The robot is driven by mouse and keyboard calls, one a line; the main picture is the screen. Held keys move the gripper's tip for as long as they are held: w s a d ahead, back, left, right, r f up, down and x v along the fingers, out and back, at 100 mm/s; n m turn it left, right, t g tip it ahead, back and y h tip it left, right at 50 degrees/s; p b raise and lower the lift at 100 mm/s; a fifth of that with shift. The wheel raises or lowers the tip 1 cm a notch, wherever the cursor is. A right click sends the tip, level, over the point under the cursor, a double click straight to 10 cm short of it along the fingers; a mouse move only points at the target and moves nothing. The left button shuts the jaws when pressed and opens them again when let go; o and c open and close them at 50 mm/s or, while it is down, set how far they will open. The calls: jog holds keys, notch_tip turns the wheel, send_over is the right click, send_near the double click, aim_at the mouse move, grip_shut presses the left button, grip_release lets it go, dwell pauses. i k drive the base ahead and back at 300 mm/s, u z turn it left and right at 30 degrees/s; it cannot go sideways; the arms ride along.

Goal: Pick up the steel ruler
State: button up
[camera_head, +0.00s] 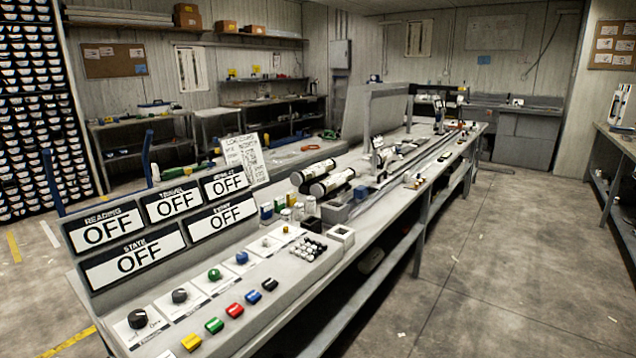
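I cannot make out the steel ruler for certain in the head view. The long workbench (300,272) runs from the near left to the back right and carries many small items. Thin objects lie along its far half, too small to tell apart. Two dark cylinders with pale ends (331,182) lie side by side near its middle. My gripper and arm are not in view.
A panel of OFF signs (138,263) stands at the bench's near left, behind knobs and coloured buttons (214,325). A grey gantry (388,90) rises over the far half. Another bench (624,142) is at the right. The floor (500,270) between is mostly clear.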

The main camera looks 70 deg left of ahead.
aim_at(380, 182)
jog(key=u, duration=1.05)
jog(key=i, duration=3.55)
jog(key=u, duration=2.3)
